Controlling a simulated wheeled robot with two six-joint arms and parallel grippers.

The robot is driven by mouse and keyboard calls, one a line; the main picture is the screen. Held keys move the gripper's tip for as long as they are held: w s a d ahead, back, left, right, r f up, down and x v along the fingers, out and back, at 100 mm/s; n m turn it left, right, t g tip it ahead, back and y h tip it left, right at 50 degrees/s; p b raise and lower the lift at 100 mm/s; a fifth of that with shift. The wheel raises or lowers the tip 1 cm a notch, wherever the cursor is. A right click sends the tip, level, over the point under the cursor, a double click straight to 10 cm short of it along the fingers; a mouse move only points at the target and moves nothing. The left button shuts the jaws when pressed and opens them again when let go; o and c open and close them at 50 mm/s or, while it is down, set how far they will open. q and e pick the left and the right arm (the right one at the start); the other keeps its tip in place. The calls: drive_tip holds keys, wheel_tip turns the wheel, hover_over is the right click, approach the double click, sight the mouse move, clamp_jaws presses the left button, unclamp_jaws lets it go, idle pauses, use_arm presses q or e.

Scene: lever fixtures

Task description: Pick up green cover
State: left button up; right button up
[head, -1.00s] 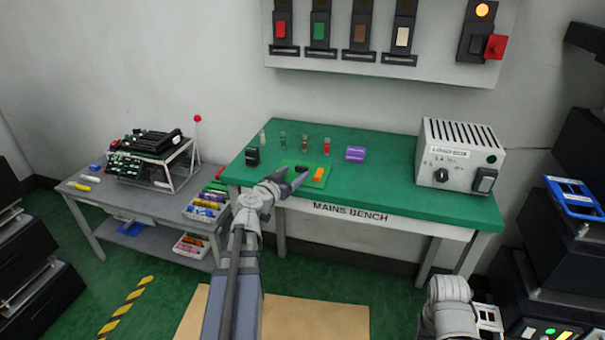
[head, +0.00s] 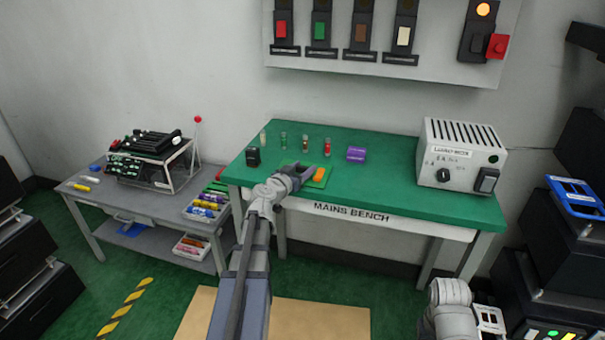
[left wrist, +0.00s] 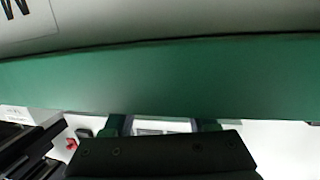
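A flat bright green piece (head: 318,180) lies on the green bench top (head: 390,190) near its front left, with an orange block (head: 318,174) on it. I cannot tell whether this piece is the green cover. My left gripper (head: 300,171) is over its left part, fingers apart and nothing seen between them, and hides part of it. In the left wrist view a wide green band runs across, with two dark finger ends (left wrist: 165,125) apart below it. My right gripper (head: 489,318) is low at the right, away from the bench; its fingers are unclear.
Small upright cylinders, one with green (head: 283,141), stand behind, with a black block (head: 253,157) and purple block (head: 356,154). A grey box (head: 460,155) stands at the right. The wall panel (head: 390,68) has coloured switches, one green (head: 319,33). The bench's middle is clear.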

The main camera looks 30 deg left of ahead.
sight(302, 166)
use_arm(q)
clamp_jaws()
drive_tip(key=shift+r, duration=0.1)
idle(0.3)
wheel_tip(302, 166, up, 10)
drive_tip(key=p, duration=1)
